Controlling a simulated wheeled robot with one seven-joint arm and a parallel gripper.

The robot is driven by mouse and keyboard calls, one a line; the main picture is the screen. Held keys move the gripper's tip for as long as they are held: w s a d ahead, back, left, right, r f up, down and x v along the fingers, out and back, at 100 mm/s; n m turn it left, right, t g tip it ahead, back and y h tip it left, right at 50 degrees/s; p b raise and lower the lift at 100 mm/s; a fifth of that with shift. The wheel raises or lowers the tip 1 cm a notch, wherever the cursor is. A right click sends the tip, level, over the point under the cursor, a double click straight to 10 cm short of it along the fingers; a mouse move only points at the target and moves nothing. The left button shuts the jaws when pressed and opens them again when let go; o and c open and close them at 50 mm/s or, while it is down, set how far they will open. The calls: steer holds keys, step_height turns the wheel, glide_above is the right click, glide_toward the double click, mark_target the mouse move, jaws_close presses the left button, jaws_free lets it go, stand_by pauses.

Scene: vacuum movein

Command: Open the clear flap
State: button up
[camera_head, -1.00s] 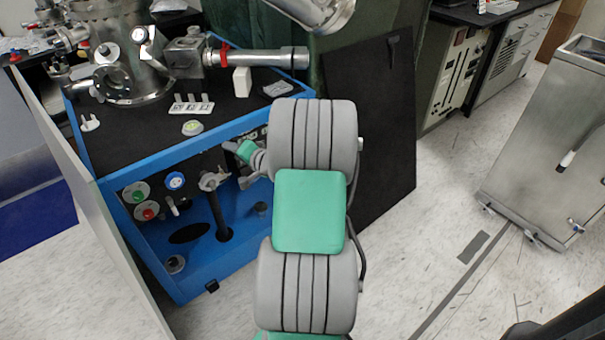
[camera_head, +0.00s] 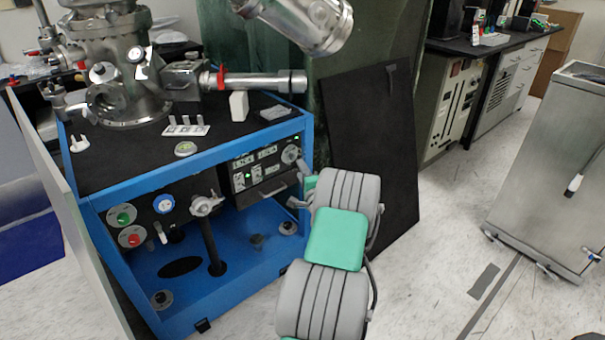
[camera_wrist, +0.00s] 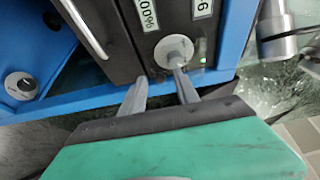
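I cannot make out a clear flap for certain. A black control panel (camera_head: 262,172) with dials and white labels sits in the front of the blue cart, with a pale bar handle (camera_head: 268,194) along its lower part. In the wrist view the bar handle (camera_wrist: 82,27) is at upper left and a round grey knob (camera_wrist: 173,50) at upper middle. My gripper (camera_head: 298,185) is at the panel's right side. In the wrist view my gripper (camera_wrist: 160,85) has its fingers apart with nothing between them. The right fingertip overlaps the knob's lower part; contact is unclear.
The blue cart (camera_head: 200,275) carries a metal vacuum chamber (camera_head: 125,60) and a horizontal tube (camera_head: 255,82). A valve handle (camera_head: 206,205) and buttons are left of the panel. A dark board (camera_head: 375,140) leans behind my arm.

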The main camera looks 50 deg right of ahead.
jaws_close()
stand_by(1.4)
